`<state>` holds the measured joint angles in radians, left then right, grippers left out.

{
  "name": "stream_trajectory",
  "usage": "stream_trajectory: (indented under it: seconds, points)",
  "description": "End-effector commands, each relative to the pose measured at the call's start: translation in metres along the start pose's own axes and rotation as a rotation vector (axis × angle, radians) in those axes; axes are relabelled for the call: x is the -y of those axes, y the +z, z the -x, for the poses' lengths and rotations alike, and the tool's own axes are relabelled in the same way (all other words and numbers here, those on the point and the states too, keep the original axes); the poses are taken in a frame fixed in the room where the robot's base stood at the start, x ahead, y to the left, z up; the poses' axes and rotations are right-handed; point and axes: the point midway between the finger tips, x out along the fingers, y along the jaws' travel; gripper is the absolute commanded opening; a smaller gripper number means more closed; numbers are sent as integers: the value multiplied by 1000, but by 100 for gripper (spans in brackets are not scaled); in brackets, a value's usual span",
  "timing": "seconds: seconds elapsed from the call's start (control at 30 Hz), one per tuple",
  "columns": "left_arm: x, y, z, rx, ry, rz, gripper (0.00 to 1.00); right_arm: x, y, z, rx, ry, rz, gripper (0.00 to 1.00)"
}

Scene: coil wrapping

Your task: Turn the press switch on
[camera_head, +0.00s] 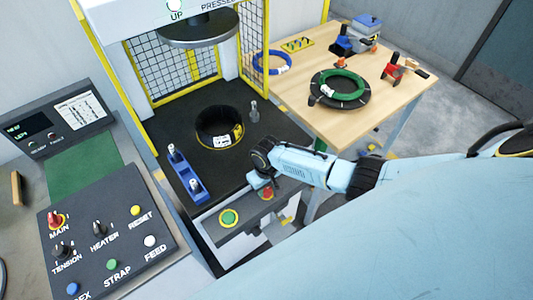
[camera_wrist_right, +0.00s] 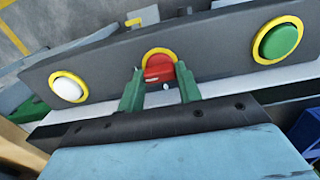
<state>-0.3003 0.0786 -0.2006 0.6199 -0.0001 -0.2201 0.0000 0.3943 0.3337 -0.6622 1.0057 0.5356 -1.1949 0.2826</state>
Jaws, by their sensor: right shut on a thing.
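The press switch (camera_wrist_right: 158,68) is a red knob in a yellow ring, in the middle of the grey front panel of the press. In the head view, the red switch (camera_head: 266,193) is partly hidden by my right gripper (camera_head: 267,182). In the wrist view, the green fingers of my right gripper (camera_wrist_right: 160,82) stand on either side of the red knob and are shut on it. My left gripper is not in view.
On the same panel, a green button (camera_head: 229,217) and a white button (camera_wrist_right: 68,87) flank the switch. A black coil (camera_head: 220,128) lies on the press bed under the round press plate (camera_head: 197,30). A wooden table (camera_head: 304,98) stands at right, a control console (camera_head: 105,225) at left.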

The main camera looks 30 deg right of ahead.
Motion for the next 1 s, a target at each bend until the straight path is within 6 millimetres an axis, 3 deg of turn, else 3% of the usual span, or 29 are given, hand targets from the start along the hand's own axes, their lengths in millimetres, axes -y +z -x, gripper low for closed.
stream_trajectory:
  seconds: [0.03,0.07,0.13,0.43,0.57,1.0]
  points:
    - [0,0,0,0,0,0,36,0,-1,1,-2,-1,-3,12]
    - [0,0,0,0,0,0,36,0,-1,1,-2,-1,-3,36]
    - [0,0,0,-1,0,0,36,0,-1,1,-2,-1,-3,44]
    - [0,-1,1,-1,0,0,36,0,-1,2,-1,-1,-1,44]
    - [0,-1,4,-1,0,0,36,0,-1,12,-4,-1,0,44]
    - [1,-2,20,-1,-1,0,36,0,-1,97,-6,-2,0,44]
